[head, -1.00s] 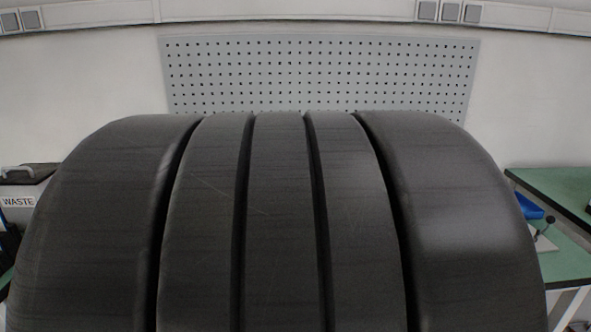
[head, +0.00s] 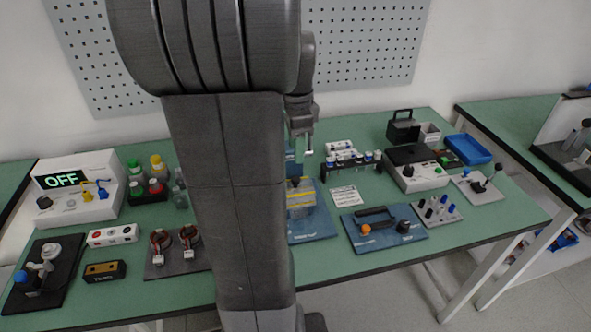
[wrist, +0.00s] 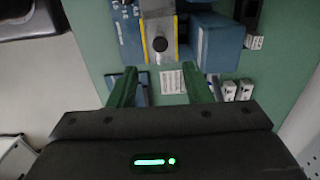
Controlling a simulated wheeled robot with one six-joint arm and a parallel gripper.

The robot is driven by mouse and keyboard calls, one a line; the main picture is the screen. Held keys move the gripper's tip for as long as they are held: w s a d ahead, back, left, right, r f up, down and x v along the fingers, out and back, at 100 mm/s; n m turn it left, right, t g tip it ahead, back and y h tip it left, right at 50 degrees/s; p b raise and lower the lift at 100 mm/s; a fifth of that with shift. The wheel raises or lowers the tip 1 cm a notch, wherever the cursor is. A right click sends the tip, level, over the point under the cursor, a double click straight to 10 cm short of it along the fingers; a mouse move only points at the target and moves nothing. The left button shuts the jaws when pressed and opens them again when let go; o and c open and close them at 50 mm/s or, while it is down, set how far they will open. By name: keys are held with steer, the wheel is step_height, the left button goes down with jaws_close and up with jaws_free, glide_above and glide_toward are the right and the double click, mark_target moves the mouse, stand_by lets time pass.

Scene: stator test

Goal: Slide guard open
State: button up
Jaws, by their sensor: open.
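The guard looks to be the grey plate with yellow edges (wrist: 158,20) on a blue fixture (wrist: 204,40) in the wrist view. A round black knob (wrist: 160,44) stands on it. In the head view the yellow-striped part (head: 301,197) sits on a blue base (head: 312,229), its left side hidden by my arm. My gripper (wrist: 165,82) is open, with its two fingers spread to either side below the knob in the wrist picture. Nothing shows between the fingers but a white label card and green bench. In the head view my gripper (head: 303,142) is above the bench behind the fixture.
A white label card (head: 345,196) and a blue plate with a black handle (head: 385,237) lie right of the fixture. A rack of vials (head: 352,163) stands behind. Coils on a grey plate (head: 160,266) and an OFF-display box (head: 80,195) are at left.

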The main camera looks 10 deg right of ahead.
step_height(320, 180, down, 8)
steer(key=shift+f, duration=0.25)
jaws_close()
